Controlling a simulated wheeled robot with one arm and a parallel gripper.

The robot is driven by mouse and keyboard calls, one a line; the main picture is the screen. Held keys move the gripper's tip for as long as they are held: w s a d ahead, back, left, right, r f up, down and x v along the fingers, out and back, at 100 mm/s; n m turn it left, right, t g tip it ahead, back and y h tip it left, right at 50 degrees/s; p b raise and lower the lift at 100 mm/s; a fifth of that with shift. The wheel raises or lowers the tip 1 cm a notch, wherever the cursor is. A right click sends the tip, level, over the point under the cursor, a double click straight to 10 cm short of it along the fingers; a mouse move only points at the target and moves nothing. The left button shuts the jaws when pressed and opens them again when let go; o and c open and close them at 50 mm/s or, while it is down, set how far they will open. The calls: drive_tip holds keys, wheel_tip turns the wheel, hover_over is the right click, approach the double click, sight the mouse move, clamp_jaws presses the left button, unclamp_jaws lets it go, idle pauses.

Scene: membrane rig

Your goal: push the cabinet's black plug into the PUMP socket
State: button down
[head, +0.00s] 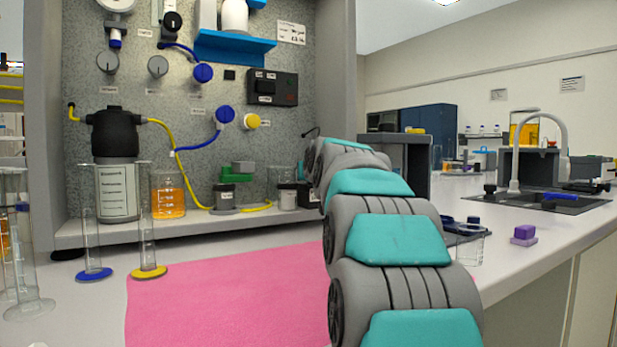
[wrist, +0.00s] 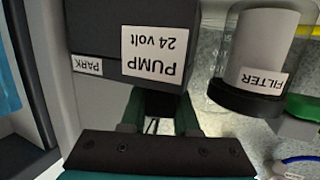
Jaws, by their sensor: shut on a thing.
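In the wrist view my gripper (wrist: 158,112) has its two dark green fingers shut on the black plug (wrist: 158,102), a dark body mostly hidden between them. The fingertips and plug lie close against the dark socket box (wrist: 92,30), beneath its white label (wrist: 160,54) reading "PUMP 24 volt", which appears upside down. A smaller "PARK" label (wrist: 87,66) is to the left. The socket opening is hidden, and I cannot tell how deep the plug sits. In the head view my arm covers the gripper and plug; only a dark edge of the box (head: 307,196) shows.
A clear vessel labelled FILTER (wrist: 262,60) stands close right of the box in the wrist view. The cabinet shelf (head: 190,228) holds an orange beaker (head: 168,197) and yellow tubing. Measuring cylinders (head: 148,225) stand at left. The pink mat (head: 230,305) is clear.

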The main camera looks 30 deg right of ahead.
drive_tip(key=shift+f, duration=0.1)
drive_tip(key=c, duration=0.6)
unclamp_jaws()
drive_tip(key=shift+s, duration=0.1)
drive_tip(key=shift+v, duration=3.85)
